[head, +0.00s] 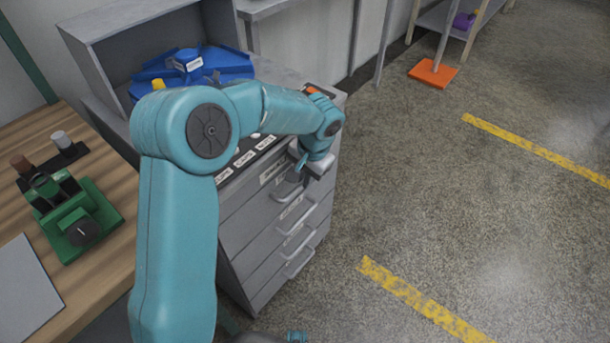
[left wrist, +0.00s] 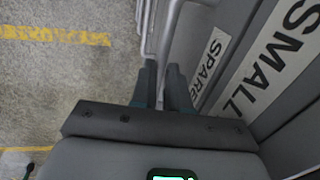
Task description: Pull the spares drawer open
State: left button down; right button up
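The grey drawer cabinet (head: 250,238) stands beside the bench, with several handled drawers that look shut. The spares drawer's label (left wrist: 208,66) reads "SPARE..." in the left wrist view, beside a drawer labelled "SMALL" (left wrist: 285,50). In the head view the spares drawer (head: 268,233) is the second one down. My left gripper (head: 312,172) is at the upper right of the drawer fronts. In the left wrist view its fingers (left wrist: 161,82) are apart, with a bar handle (left wrist: 166,35) running toward their tips. I cannot tell whether they touch it.
A wooden bench (head: 105,188) with a green fixture (head: 80,222) is at the left. A blue object (head: 205,65) sits on the cabinet. The floor (head: 450,190) right of the drawers is clear, with yellow lines. An orange-based post (head: 433,73) stands farther back.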

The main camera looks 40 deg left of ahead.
pick_arm(q)
jog(key=s+d, duration=0.2)
jog(key=d, duration=2.7)
jog(key=shift+s, duration=0.1)
jog(key=c, duration=1.1)
grip_release()
jog(key=shift+a, duration=0.1)
jog(key=d+r+p, duration=0.1)
jog(key=r, duration=0.4)
jog(key=d+r+p, duration=0.1)
jog(key=r, duration=0.4)
jog(key=d+r+p, duration=0.1)
jog(key=r+p, duration=0.1)
jog(key=r, duration=0.4)
jog(key=shift+s, duration=0.1)
